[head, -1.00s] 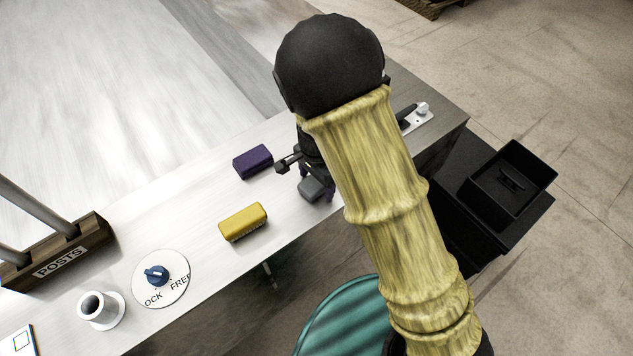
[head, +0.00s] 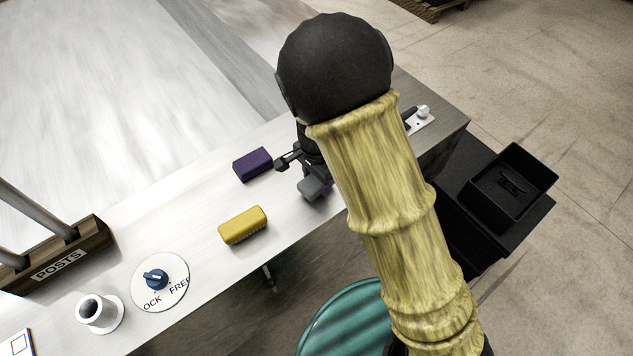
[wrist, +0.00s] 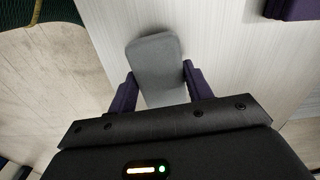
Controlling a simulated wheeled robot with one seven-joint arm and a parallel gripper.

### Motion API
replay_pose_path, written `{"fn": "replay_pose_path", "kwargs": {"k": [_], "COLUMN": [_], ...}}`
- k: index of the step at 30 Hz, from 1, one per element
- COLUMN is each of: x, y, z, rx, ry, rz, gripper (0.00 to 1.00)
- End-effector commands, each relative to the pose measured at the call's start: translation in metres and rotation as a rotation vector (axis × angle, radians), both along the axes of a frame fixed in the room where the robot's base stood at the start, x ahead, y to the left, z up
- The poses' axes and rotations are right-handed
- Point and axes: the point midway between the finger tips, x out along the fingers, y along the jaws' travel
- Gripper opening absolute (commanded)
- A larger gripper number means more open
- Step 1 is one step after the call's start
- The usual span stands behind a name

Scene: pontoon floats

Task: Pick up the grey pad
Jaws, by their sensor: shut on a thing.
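The grey pad (wrist: 155,62) is a rounded block between the two purple fingers of my gripper (wrist: 158,88) in the wrist view. The fingers press on its sides, and my gripper is shut on it. In the head view the grey pad (head: 313,188) shows at my gripper (head: 312,180), near the front edge of the bench, partly hidden by my arm. Whether the pad touches the bench top or is just clear of it is hard to tell.
A purple block (head: 253,164) and a yellow brush-like block (head: 243,225) lie on the bench left of my gripper. A dial (head: 160,281), a white-based post (head: 98,313) and a posts rack (head: 58,250) stand further left. A black tray (head: 508,186) sits right.

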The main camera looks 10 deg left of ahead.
Motion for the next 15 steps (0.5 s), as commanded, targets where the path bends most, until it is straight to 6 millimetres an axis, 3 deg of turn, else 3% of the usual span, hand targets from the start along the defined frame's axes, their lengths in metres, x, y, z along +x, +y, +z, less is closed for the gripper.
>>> {"fn": "replay_pose_path", "kwargs": {"k": [9,15], "x": [0.000,0.000], "y": [0.001,0.000], "z": [0.059,0.081], "rx": [0.004,0.001], "ry": [-0.004,-0.002], "rz": [0.001,0.001], "gripper": [0.29,0.29]}}
